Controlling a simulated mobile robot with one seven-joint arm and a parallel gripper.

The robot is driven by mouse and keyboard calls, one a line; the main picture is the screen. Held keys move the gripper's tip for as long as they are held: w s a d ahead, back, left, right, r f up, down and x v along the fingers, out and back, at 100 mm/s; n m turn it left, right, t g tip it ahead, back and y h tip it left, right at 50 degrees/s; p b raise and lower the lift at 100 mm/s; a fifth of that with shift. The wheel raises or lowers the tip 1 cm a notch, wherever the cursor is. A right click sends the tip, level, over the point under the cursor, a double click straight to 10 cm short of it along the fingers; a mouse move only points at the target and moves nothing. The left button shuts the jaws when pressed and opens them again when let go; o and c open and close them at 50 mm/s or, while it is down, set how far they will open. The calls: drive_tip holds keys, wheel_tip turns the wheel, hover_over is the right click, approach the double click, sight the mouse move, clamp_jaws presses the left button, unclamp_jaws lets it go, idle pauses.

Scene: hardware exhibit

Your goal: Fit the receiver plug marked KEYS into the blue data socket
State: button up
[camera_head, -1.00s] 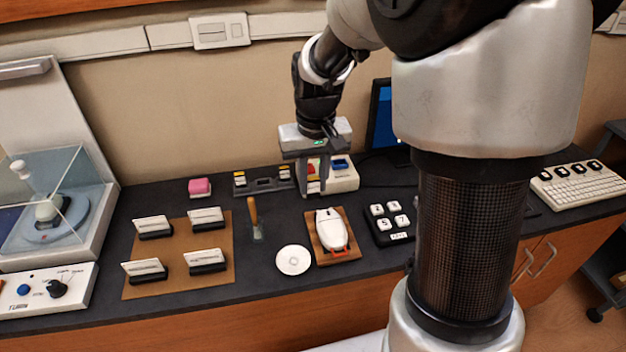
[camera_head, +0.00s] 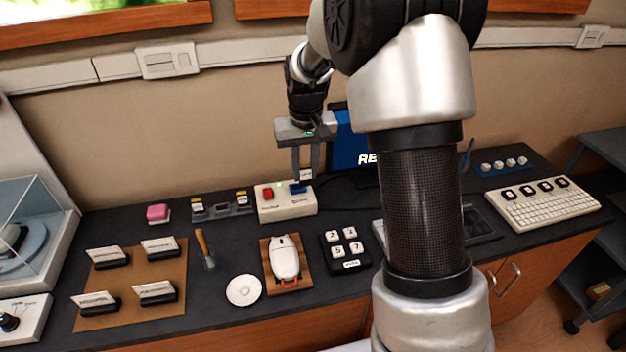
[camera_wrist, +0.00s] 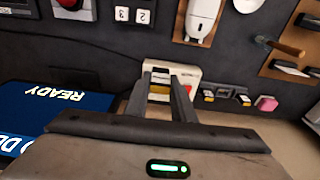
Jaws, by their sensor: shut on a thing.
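My gripper (camera_head: 304,178) is above the right side of a white socket box (camera_head: 284,207), pointing down. The box carries a red socket (camera_head: 268,194) on the left and a blue socket (camera_head: 297,188) on the right, just under my fingertips. In the wrist view, my gripper (camera_wrist: 160,95) is shut on a small plug (camera_wrist: 159,91) with yellow, white and dark bands. Its marking is not readable. I cannot tell whether the plug touches the blue socket, which the fingers hide in the wrist view.
A dark holder (camera_head: 222,206) with yellow-marked pieces stands left of the box. A monitor (camera_head: 350,150) stands close behind on the right; its text reads READY in the wrist view. A white mouse (camera_head: 285,257) on a wooden board and a keypad (camera_head: 345,249) lie in front.

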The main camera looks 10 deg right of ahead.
drive_tip(key=w+f+p, duration=0.3)
drive_tip(key=w+p, duration=0.1)
drive_tip(key=w, duration=0.7)
drive_tip(key=shift+s+f+b, duration=0.2)
drive_tip(key=shift+f+b, duration=1.9)
drive_tip(key=shift+f, duration=1.1)
drive_tip(key=shift+f+b, duration=0.7)
drive_tip(key=shift+f, duration=0.3)
drive_tip(key=o, duration=1.6)
drive_tip(key=shift+c, duration=0.2)
drive_tip(key=shift+r, duration=0.15)
wheel_tip(320, 180, up, 7)
drive_tip(key=p, duration=0.4)
